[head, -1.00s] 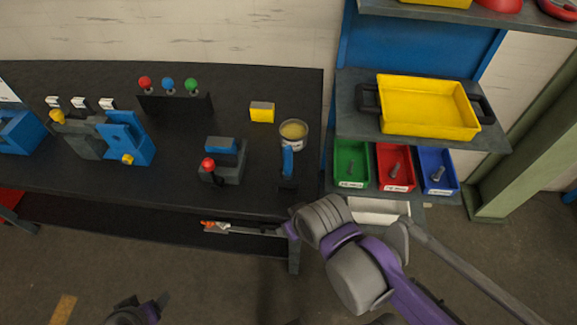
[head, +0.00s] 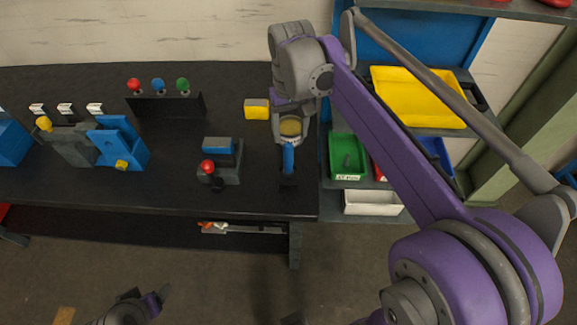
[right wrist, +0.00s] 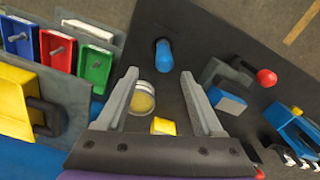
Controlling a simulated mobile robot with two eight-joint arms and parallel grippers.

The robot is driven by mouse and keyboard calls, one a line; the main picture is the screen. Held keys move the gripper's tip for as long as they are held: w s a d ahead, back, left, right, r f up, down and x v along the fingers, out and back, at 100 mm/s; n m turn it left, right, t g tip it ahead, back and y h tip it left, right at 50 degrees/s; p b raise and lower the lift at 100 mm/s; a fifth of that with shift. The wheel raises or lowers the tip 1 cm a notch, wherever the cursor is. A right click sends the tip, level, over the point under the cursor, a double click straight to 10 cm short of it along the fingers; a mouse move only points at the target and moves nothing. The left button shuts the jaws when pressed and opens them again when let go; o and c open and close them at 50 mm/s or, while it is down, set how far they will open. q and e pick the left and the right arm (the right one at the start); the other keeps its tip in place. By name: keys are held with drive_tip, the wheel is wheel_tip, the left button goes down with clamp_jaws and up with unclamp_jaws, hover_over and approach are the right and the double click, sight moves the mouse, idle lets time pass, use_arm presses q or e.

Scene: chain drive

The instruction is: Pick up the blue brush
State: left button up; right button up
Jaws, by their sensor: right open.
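The blue brush (head: 288,158) stands near the right front of the black table, its blue handle up and its dark lower part against the black top. It also shows in the right wrist view (right wrist: 163,55), just beyond the fingertips. My right gripper (head: 290,138) is over the table, pointing down, behind the brush handle. In the right wrist view its fingers (right wrist: 159,73) are spread wide with nothing between the tips; the brush is apart from them. My left gripper (head: 150,303) is low at the bottom of the head view, away from the table; its jaws are unclear.
A tin (right wrist: 142,98) and a yellow block (head: 256,109) are below and beside the right gripper. A grey fixture with a red knob (head: 207,167) stands left of the brush. Green bin (head: 347,170) and yellow tray (head: 415,95) are right.

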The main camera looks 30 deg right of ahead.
sight(288, 144)
drive_tip(key=f, duration=0.6)
drive_tip(key=shift+a+f, duration=0.3)
clamp_jaws()
